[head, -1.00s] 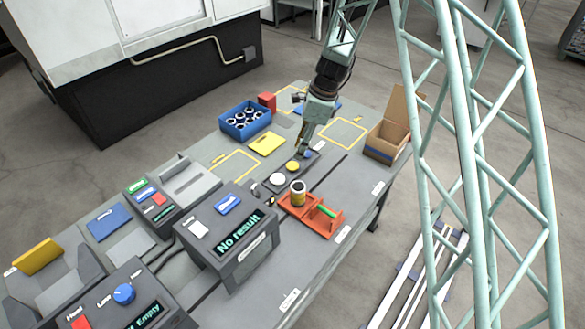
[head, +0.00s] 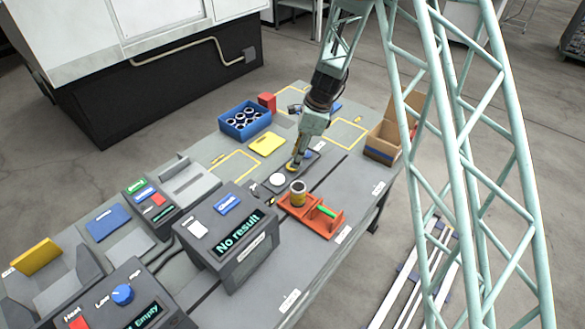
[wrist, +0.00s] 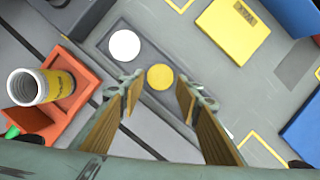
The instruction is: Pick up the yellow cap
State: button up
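The yellow cap (wrist: 160,77) is a small round disc lying on a dark strip (wrist: 106,72), beside a white cap (wrist: 124,44). My gripper (wrist: 160,90) is open, with one fingertip on either side of the yellow cap in the wrist view. Its fingers point down at the cap; whether they touch it I cannot tell. In the head view my gripper (head: 294,166) is at the strip and partly hides the yellow cap, while the white cap (head: 277,180) is clear to its left.
An orange holder (head: 325,222) with a yellow-labelled container (head: 298,192) stands near the strip. A yellow plate (head: 267,144) lies behind it. A blue crate (head: 246,120) of parts and a cardboard box (head: 384,142) stand farther off.

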jog(key=shift+x, duration=1.75)
jog(key=shift+c, duration=0.6)
jog(key=shift+c, duration=1)
jog(key=shift+r, duration=0.15)
notch_tip(320, 180, up, 10)
jog(key=p, duration=0.1)
jog(key=shift+s, duration=0.1)
